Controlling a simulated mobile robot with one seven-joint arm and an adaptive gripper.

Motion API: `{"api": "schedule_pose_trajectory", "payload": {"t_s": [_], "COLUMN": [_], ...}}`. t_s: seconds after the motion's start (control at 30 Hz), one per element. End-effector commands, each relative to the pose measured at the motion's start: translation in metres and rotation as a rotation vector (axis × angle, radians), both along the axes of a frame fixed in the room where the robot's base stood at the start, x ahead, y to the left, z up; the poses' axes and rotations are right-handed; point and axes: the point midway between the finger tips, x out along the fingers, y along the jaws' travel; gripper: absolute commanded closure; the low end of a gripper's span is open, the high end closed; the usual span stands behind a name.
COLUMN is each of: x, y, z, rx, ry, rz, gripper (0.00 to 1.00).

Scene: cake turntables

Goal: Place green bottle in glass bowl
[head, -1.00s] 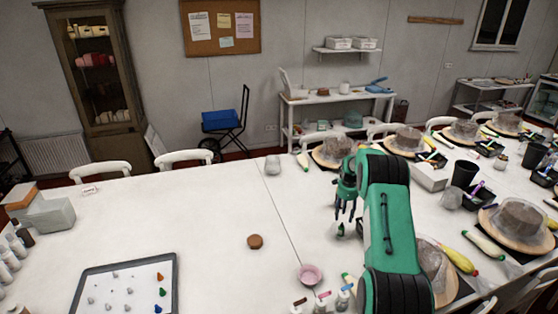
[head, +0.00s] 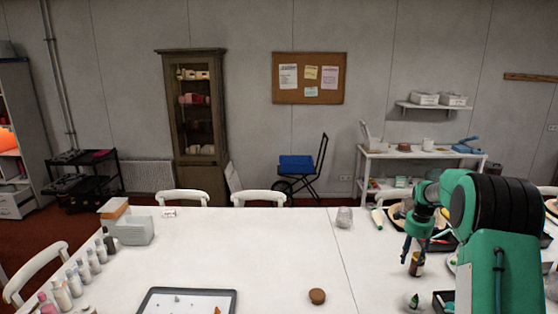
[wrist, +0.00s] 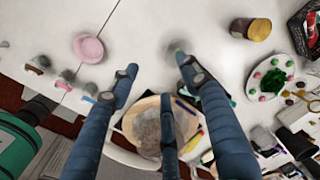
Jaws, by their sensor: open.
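My gripper (head: 410,252) is open and empty over the right part of the white table. Its spread fingers point down in the head view and also show in the wrist view (wrist: 160,78). A small bottle with a dark green part (head: 413,301) stands on the table below it. A blurred, greyish-green small thing (wrist: 177,48) near one fingertip in the wrist view may be this bottle. A clear glass vessel (head: 344,217) stands near the table's far edge, left of my gripper; I cannot tell whether it is the glass bowl.
The wrist view shows a pink bowl (wrist: 88,48) and a cake turntable (wrist: 150,103). A brown disc (head: 317,296) and grey tray (head: 187,289) lie left. The table's middle is mostly clear.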

Motion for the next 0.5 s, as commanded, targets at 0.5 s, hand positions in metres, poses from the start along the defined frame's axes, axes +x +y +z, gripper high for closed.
{"api": "schedule_pose_trajectory", "payload": {"t_s": [0.5], "x": [-0.067], "y": [0.083], "z": [0.123], "rx": [-0.056], "ry": [-0.063], "rz": [0.314], "gripper": [0.53]}}
